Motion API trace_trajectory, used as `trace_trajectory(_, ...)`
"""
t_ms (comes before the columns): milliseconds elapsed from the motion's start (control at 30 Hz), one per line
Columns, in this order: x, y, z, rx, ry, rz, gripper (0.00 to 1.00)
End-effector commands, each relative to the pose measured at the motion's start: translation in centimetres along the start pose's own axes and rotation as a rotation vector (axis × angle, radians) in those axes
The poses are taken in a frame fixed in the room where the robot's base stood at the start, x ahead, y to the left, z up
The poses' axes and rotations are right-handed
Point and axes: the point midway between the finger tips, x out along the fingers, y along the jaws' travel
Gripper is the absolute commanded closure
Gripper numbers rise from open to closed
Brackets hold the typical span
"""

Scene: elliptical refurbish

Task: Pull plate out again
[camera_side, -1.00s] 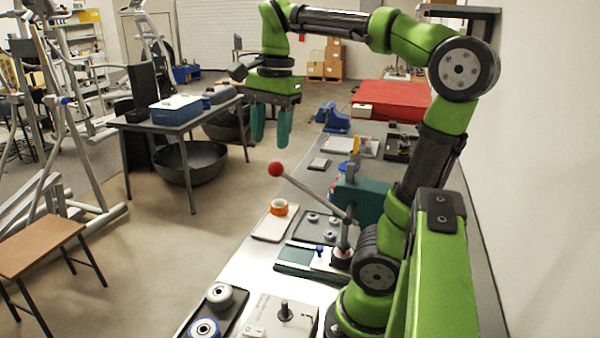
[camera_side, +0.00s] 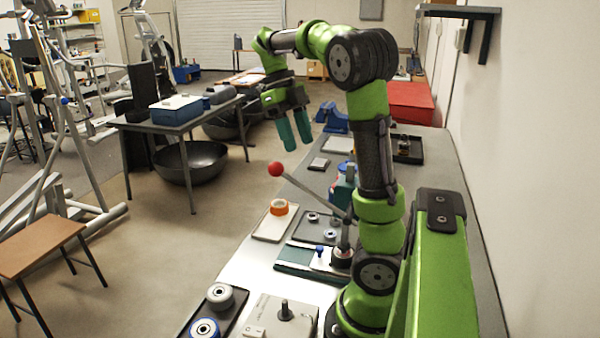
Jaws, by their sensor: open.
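My gripper (camera_side: 298,143) has two teal fingers. It hangs empty and open in the air, above and behind the press lever's red ball (camera_side: 275,169). The press (camera_side: 343,188) has a teal body, largely hidden behind my arm. Its lever slants up to the left. A pale plate (camera_side: 318,262) with a blue knob (camera_side: 320,249) lies at the foot of the press, on a dark green base (camera_side: 292,256). The right end of the plate is under or beside the press ram; I cannot tell which. My gripper is well apart from the plate.
A tray with an orange ring (camera_side: 279,207) and a dark tray with small metal parts (camera_side: 305,226) lie beyond the plate. Wheels (camera_side: 205,327) and a grey block with a dark peg (camera_side: 284,312) are nearest. A blue vise (camera_side: 331,117) stands farther back.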

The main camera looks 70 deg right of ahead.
Motion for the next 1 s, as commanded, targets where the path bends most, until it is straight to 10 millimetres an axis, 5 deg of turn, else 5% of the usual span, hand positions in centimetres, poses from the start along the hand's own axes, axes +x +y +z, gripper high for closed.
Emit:
trace_trajectory(233,6.3,0.1,2.5,-0.002,0.008,0.002,0.52)
trace_trajectory(400,9.0,0.0,3.7,-0.001,0.003,0.001,0.52)
trace_trajectory(667,11.8,0.1,3.8,-0.003,0.004,0.002,0.52)
trace_trajectory(1000,19.1,0.1,3.8,-0.002,0.006,0.002,0.52)
